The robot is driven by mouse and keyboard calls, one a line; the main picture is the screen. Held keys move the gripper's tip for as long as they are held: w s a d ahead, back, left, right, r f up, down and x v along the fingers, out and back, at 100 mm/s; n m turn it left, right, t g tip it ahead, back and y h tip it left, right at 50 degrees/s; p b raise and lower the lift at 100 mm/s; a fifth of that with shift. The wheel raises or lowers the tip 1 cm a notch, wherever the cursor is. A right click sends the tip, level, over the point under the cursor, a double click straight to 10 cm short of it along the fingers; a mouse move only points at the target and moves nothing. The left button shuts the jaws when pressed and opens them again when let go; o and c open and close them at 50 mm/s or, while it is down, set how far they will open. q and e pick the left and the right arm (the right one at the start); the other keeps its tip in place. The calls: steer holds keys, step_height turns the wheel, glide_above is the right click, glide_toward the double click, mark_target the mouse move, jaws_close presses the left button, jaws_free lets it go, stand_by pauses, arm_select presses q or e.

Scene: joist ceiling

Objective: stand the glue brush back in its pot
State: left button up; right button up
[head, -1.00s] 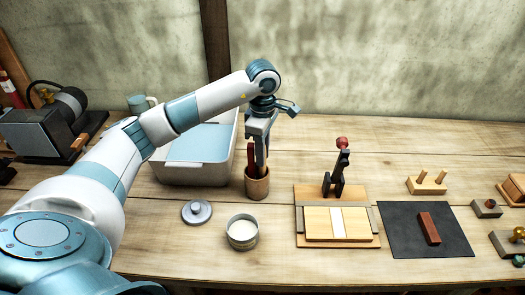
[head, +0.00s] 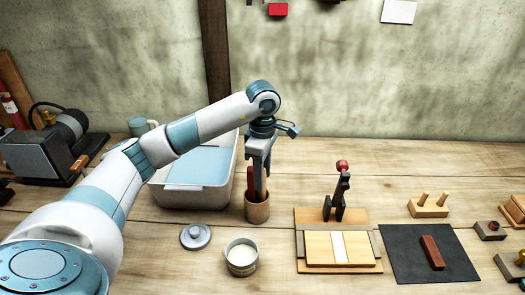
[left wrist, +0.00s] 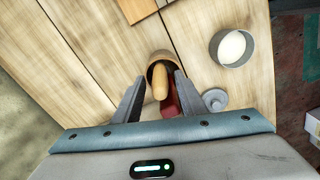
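A wooden cup (head: 257,211) stands upright on the bench and holds a light wooden handle and a red handle; it also shows in the left wrist view (left wrist: 160,59). My left gripper (head: 259,180) points down just above the cup. In the left wrist view its fingers are spread either side of the light wooden handle (left wrist: 160,84), with gaps showing, and the red handle (left wrist: 170,103) lies close by. Which handle is the glue brush I cannot tell, as the lower ends are hidden. An open round pot (head: 241,264) with white contents stands in front of the cup. My right gripper is out of view.
A round grey lid (head: 195,236) lies left of the white-filled pot. A tray (head: 192,197) stands behind. To the right are a wooden board with a clamp (head: 305,218), a dark mat (head: 400,265) with a red-brown block (head: 432,252), and a pegged block (head: 428,208).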

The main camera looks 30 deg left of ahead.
arm_select(q)
step_height(320, 180, up, 9)
steer(key=b, duration=0.3)
steer(key=shift+r, duration=1.05)
